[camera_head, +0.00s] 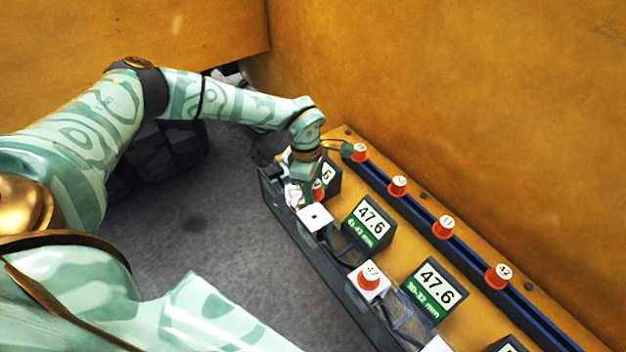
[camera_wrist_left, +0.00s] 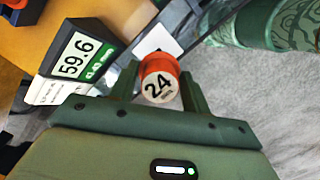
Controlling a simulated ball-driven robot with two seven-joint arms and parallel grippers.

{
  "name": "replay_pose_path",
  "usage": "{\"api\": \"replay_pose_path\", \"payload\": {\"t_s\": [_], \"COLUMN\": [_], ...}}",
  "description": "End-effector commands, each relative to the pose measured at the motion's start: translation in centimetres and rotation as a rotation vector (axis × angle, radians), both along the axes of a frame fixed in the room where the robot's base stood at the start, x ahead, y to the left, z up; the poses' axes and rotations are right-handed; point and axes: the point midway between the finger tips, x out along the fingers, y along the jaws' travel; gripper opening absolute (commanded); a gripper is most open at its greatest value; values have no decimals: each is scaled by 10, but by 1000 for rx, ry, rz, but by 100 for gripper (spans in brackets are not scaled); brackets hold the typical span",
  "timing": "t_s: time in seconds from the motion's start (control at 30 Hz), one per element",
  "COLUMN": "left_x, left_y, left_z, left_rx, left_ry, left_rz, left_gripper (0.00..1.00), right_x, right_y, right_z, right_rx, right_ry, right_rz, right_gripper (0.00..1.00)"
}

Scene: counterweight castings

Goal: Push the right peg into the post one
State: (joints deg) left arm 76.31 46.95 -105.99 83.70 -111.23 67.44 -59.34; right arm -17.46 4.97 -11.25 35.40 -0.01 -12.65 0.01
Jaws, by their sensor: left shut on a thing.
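My left gripper (camera_head: 306,190) is shut on an orange-red peg (camera_wrist_left: 158,82) whose white top reads 24. In the head view part of this peg (camera_head: 318,190) shows beside the fingers. In the wrist view the peg sits between both fingers. A white square post top (camera_head: 315,218) with a small dark hole stands just in front of the gripper, with no peg in it. Another white post (camera_head: 380,294) carries an orange peg (camera_head: 369,279) that seems to read 47. I cannot tell which post is called one. My right gripper is out of view.
A dark blue rail (camera_head: 470,258) along the wall side holds several orange pegs, including one marked 42 (camera_head: 499,276). Grey floor (camera_head: 215,230) lies left of the bench.

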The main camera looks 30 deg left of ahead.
Motion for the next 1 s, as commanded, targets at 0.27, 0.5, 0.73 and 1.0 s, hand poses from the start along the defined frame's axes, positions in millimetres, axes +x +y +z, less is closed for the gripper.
{"api": "replay_pose_path", "payload": {"t_s": [0.27, 0.5, 0.73, 1.0], "left_x": [0, 0, 0, 0], "left_y": [0, -1, -1, -1], "left_z": [1, -20, -46, -58], "left_rx": [-2, -3, -2, -3], "left_ry": [0, 0, 1, 0], "left_rz": [-2, -4, -3, -4], "left_gripper": [24, 24, 24, 24], "right_x": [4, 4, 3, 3], "right_y": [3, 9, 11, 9], "right_z": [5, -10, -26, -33], "right_rx": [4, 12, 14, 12], "right_ry": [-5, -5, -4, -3], "right_rz": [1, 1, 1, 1], "right_gripper": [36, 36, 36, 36]}}
